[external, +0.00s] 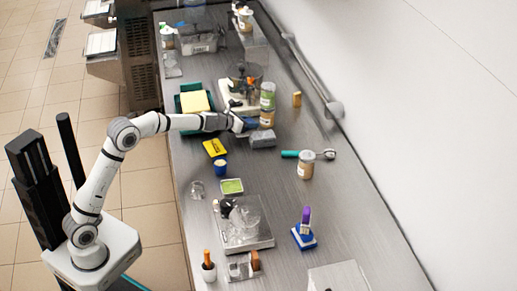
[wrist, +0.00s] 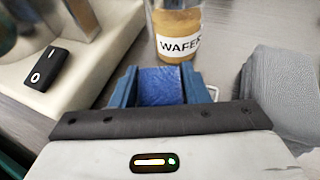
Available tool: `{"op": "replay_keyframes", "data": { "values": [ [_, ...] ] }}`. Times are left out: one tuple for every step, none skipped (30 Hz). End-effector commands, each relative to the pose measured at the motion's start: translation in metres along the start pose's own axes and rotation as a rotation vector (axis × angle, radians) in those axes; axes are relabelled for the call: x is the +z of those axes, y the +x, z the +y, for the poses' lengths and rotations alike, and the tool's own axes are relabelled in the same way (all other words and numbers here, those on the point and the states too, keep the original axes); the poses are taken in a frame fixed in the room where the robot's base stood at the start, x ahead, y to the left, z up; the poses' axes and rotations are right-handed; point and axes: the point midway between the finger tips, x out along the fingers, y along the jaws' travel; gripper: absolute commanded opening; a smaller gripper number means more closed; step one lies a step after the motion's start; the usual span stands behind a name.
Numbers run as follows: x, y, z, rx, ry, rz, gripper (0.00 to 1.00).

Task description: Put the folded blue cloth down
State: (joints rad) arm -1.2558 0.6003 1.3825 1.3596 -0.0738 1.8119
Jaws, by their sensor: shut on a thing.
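My gripper (wrist: 161,88) is shut on the folded blue cloth (wrist: 161,84), which shows between its two blue fingers in the wrist view. In the external view my gripper (external: 249,124) is over the counter, close to the stacked jars, and the cloth can hardly be told apart from the fingers. Whether the cloth touches the counter cannot be told. A jar labelled WAFER (wrist: 177,30) stands just beyond the fingertips.
A folded grey cloth (wrist: 283,95) lies to the right of my gripper; it also shows in the external view (external: 262,140). A pale machine base (wrist: 75,60) with a black switch is on the left. A yellow-topped green tray (external: 195,102) is nearby. Bare counter (external: 270,185) lies nearer the camera.

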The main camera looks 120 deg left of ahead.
Motion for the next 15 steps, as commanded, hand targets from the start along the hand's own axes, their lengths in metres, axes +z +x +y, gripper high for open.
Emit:
{"op": "replay_keyframes", "data": {
  "values": [
    [-0.001,0.0004,0.0,0.0,0.0,0.0,0.15],
    [-0.0022,0.0009,0.0,0.0,0.0,0.0,0.15],
    [-0.0038,0.0016,0.0,0.0,0.0,0.0,0.15],
    [-0.0036,0.0015,0.0,0.0,0.0,0.0,0.42],
    [-0.0026,0.0011,0.0,0.0,0.0,0.0,0.45],
    [-0.0025,0.001,0.0,0.0,0.0,0.0,0.48],
    [-0.0025,0.0011,0.0,0.0,0.0,0.0,0.5],
    [-0.0026,0.0011,0.0,0.0,0.0,0.0,0.53],
    [-0.0026,0.0011,0.0,0.0,0.0,0.0,0.56],
    [-0.0026,0.0011,0.0,0.0,0.0,0.0,0.58],
    [-0.0026,0.0011,0.0,0.0,0.0,0.0,0.61],
    [-0.0026,0.0011,0.0,0.0,0.0,0.0,0.63],
    [-0.0026,0.0011,0.0,0.0,0.0,0.0,0.63],
    [-0.0025,0.001,0.0,0.0,0.0,0.0,0.63],
    [-0.0025,0.001,0.0,0.0,0.0,0.0,0.63]
  ]
}}
